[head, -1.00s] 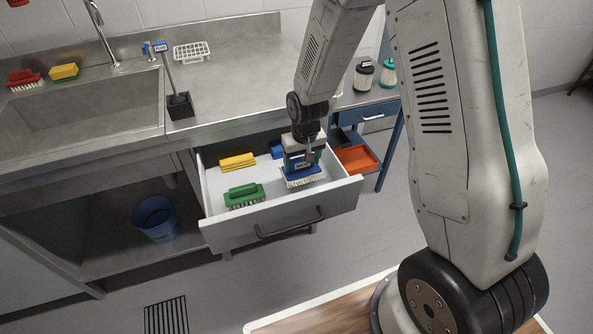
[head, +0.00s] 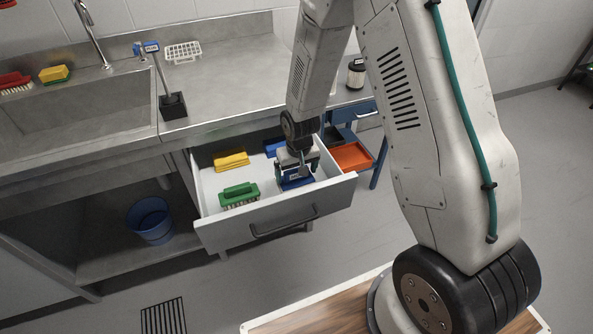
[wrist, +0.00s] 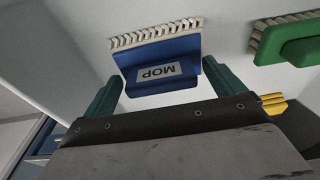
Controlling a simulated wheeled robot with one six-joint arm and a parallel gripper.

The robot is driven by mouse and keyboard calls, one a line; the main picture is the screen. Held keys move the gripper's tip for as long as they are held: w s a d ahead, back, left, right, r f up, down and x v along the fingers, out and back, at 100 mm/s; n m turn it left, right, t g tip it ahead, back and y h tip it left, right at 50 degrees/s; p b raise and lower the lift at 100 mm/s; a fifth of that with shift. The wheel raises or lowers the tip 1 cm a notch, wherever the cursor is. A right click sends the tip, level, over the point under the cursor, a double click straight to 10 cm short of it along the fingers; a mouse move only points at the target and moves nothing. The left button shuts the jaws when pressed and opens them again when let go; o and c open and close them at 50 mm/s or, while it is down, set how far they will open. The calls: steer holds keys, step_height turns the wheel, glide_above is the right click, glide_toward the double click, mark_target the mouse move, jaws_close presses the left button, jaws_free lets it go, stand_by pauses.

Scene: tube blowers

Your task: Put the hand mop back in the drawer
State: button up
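The hand mop is blue with a white bristle edge and a "MOP" label; it shows in the wrist view (wrist: 165,52) and in the head view (head: 296,183). It is inside the open drawer (head: 318,196), at the right part. My gripper (head: 297,172) reaches down into the drawer. Whether the bristles touch the drawer floor I cannot tell.
In the drawer, a green brush (head: 239,195) lies front left, a yellow sponge (head: 231,160) behind it, and a blue item (head: 273,148) at the back. The drawer walls stand close around my gripper. An orange tray (head: 351,157) is to the right.

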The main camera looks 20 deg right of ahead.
step_height(320, 180, up, 13)
steer(key=s, duration=0.2)
step_height(320, 180, up, 7)
glide_above(298, 183)
steer(key=s+d, duration=0.1)
steer(key=s, duration=0.3)
steer(key=s+d+r, duration=0.1)
steer(key=s+r, duration=0.7)
steer(key=s, duration=0.4)
steer(key=s+d+r, duration=0.1)
steer(key=s+r, duration=0.7)
steer(key=s, duration=0.4)
steer(key=shift+s, duration=0.25)
steer(key=shift+d, duration=0.1)
